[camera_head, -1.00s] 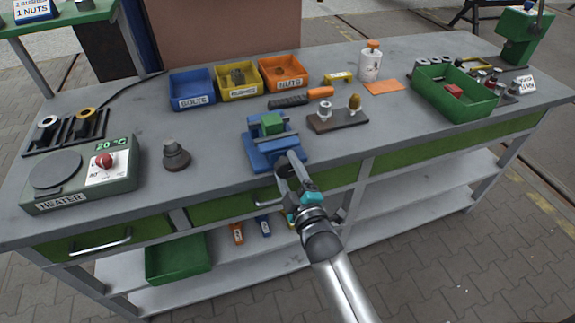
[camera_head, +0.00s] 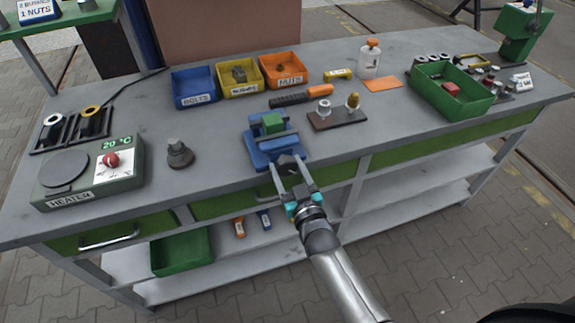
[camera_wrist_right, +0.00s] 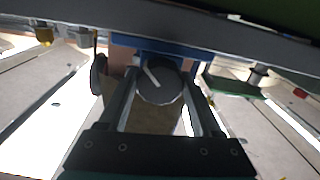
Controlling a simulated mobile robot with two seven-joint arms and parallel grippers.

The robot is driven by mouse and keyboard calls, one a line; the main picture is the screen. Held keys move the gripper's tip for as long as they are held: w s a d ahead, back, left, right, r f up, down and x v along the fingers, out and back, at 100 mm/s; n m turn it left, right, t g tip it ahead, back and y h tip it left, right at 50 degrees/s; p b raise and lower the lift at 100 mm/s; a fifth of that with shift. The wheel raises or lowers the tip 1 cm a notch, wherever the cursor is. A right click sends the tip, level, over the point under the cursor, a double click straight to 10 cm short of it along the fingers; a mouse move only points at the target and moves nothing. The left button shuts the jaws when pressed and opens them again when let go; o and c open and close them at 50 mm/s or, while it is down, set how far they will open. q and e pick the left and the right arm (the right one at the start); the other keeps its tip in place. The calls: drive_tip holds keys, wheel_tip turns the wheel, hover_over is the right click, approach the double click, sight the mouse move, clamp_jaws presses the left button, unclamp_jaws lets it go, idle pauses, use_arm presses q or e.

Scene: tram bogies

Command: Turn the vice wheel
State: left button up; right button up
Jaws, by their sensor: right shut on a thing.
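The blue vice (camera_head: 262,152) stands at the front edge of the workbench, with a green block (camera_head: 272,121) between its jaws. Its dark round wheel (camera_wrist_right: 160,84) faces my right wrist camera, with a light handle across it. My right gripper (camera_head: 287,163) reaches up to the front of the vice and is shut on the wheel. In the right wrist view its two fingers (camera_wrist_right: 160,100) lie on either side of the wheel. In the head view the wheel is mostly hidden between the fingers. My left gripper is not in view.
A heater (camera_head: 88,172) and a dark stepped part (camera_head: 179,153) stand to the left. Blue, yellow and orange bins (camera_head: 285,71) are behind the vice. A dark stand (camera_head: 337,117) and a green tray (camera_head: 451,91) are to the right.

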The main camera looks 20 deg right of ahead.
drive_tip(key=m, duration=0.5)
drive_tip(key=shift+m+p, duration=0.3)
drive_tip(key=shift+m, duration=0.1)
drive_tip(key=m, duration=0.5)
drive_tip(key=shift+m, duration=0.3)
drive_tip(key=o, duration=1.4)
drive_tip(key=s, duration=1.5)
drive_tip(key=shift+s+d+p, duration=0.1)
drive_tip(key=shift+d+p, duration=0.1)
drive_tip(key=shift+p, duration=0.15)
